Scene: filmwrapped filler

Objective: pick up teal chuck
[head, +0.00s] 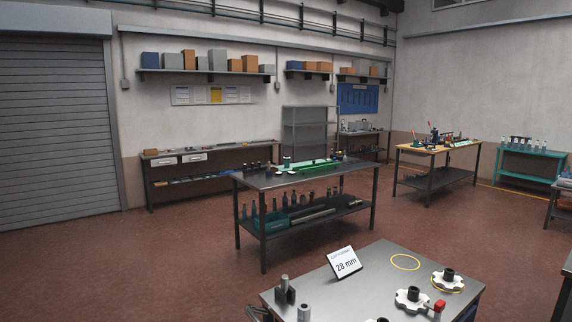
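I cannot make out a teal chuck for certain in the head view. On the near metal table (335,293), two white lobed chuck-like parts with black centres stand at the right: one nearer (402,300) and one farther back (458,284). A black top of another part (382,320) is cut off by the bottom edge. The middle table (262,181) bears a long green piece (305,167) and small dark parts too small to identify. Neither of my grippers is in view.
A "28 mm" sign (345,263), a yellow ring mark (405,262), a red block (439,305) and metal posts (284,288) are on the near table. A wooden-topped bench (415,150) and teal bench (528,152) stand farther right. Red floor (150,260) is open at left.

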